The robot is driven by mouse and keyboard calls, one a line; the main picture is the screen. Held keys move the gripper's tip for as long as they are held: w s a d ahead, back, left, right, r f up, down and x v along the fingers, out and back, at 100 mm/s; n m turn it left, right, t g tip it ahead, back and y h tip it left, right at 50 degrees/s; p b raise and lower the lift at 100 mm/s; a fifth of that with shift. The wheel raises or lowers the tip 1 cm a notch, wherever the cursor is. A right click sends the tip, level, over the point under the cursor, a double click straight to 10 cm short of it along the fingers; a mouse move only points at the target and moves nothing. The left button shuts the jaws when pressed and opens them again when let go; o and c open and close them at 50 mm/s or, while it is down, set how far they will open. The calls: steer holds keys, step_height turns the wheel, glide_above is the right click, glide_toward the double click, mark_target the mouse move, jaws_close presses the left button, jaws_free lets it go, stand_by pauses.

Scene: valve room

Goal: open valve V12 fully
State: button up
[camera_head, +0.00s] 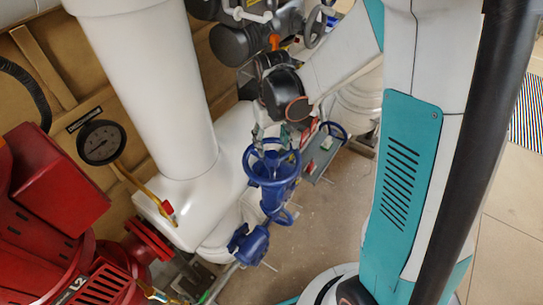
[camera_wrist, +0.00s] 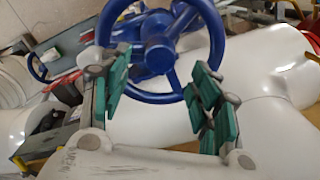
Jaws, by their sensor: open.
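A blue valve with a spoked handwheel (camera_head: 272,167) stands on a pipe low in the middle of the head view. The handwheel fills the top middle of the wrist view (camera_wrist: 166,50). No V12 label is readable. My gripper (camera_wrist: 160,95) is open, with its green-padded fingers apart on the left and right of the wheel's near rim. In the head view my gripper (camera_head: 285,140) hangs just above the wheel. I cannot tell whether a finger touches the rim. Nothing is held between the fingers.
A large white pipe (camera_head: 150,80) stands left of the valve. A pressure gauge (camera_head: 101,142) and red machinery (camera_head: 60,220) are further left. Another blue wheel (camera_head: 334,132) is behind to the right. Dark fittings (camera_head: 235,43) are at the back. Bare floor (camera_head: 325,215) lies right of the valve.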

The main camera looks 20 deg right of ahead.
mark_target(272, 155)
steer(key=m+b, duration=0.1)
steer(key=m, duration=0.2)
steer(key=shift+f+m, duration=0.1)
steer(key=shift+m, duration=0.3)
steer(key=m, duration=0.4)
steer(key=shift+b, duration=0.4)
steer(key=m+b, duration=0.1)
steer(key=m, duration=0.6)
steer(key=shift+m+b, duration=0.3)
steer(key=shift+m, duration=0.1)
steer(key=shift+s+f+b, duration=0.1)
steer(key=shift+f+b, duration=2.95)
steer(key=shift+f, duration=0.4)
steer(key=c, duration=0.9)
steer(key=shift+o, duration=0.2)
